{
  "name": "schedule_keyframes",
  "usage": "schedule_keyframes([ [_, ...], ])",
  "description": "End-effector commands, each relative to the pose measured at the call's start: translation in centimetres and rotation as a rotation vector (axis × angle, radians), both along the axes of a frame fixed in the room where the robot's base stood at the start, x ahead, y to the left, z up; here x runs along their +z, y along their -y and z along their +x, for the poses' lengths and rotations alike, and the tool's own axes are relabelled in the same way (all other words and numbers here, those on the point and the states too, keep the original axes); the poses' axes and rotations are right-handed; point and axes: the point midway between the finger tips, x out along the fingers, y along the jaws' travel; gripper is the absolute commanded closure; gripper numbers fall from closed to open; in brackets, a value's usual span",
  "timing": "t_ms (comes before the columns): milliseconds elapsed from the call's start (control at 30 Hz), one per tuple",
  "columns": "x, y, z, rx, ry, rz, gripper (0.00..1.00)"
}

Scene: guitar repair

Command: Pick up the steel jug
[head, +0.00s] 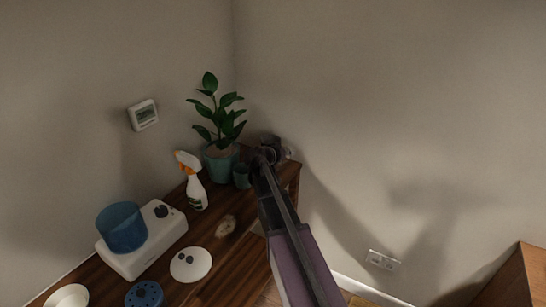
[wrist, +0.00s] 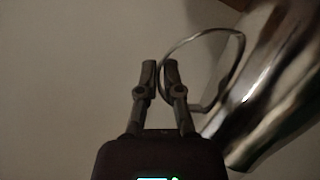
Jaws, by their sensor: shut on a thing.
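The steel jug (wrist: 268,85) fills the right side of the wrist view, shiny and tilted, with part of it cut off by the picture's edge. Its thin looped handle (wrist: 238,50) reaches left to my gripper (wrist: 160,72). The two fingertips are close together on the handle, and the jug's body hangs to the right of the fingers. In the head view my gripper (head: 268,153) is near the wall corner, by the far end of the wooden table. There the jug is mostly hidden behind my gripper and arm, and I cannot make out its shape.
Left of my gripper are a potted plant (head: 220,162), a green cup (head: 241,177) and a spray bottle (head: 196,190). A white device (head: 165,236) with a blue bowl (head: 121,229) and a white disc (head: 191,264) sit on the table (head: 231,268). Walls stand close behind.

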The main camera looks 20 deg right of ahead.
Motion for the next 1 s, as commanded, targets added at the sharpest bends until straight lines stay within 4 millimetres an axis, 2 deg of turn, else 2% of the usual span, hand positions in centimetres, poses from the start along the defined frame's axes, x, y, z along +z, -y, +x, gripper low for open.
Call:
schedule_keyframes([
  [567, 0.5, 0.0, 0.0, -0.001, -0.003, -0.002, 1.00],
  [1000, 2.2, 0.0, 0.0, 0.000, -0.002, -0.001, 1.00],
])
